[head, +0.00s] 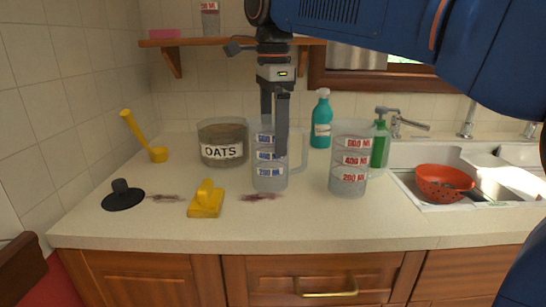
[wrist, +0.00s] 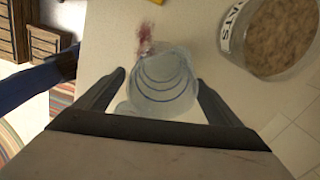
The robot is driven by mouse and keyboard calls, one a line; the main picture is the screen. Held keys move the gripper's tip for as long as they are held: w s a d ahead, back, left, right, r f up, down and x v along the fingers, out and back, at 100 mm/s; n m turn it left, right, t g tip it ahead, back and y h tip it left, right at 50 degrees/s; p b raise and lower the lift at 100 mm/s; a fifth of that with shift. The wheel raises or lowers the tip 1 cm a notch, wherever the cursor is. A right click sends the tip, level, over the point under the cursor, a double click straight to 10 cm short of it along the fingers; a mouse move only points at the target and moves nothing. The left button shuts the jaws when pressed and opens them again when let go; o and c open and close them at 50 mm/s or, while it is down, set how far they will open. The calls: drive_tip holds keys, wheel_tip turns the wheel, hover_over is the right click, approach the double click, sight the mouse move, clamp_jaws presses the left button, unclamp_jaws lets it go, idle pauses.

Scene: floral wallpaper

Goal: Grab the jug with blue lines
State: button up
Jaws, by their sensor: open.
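The jug with blue lines (head: 268,178) stands upright on the counter in the middle of the head view, its handle to the right. In the wrist view the clear jug (wrist: 165,80) is seen from above, between the fingers. My gripper (head: 274,150) points straight down over the jug, and its fingers overlap the upper part of the jug in the head view. It also shows in the wrist view (wrist: 160,82), with its fingers apart on either side of the jug. I cannot tell whether a finger touches it.
A similar jug with red labels (head: 350,165) stands to the right. The oats jar (head: 222,133) is behind left. A green soap bottle (head: 380,145), teal bottle (head: 321,122) and red colander (head: 443,184) are right. Front counter is mostly clear.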

wheel_tip(320, 180, down, 5)
drive_tip(key=shift+w+r, duration=0.1)
idle(0.3)
drive_tip(key=c, duration=1.2)
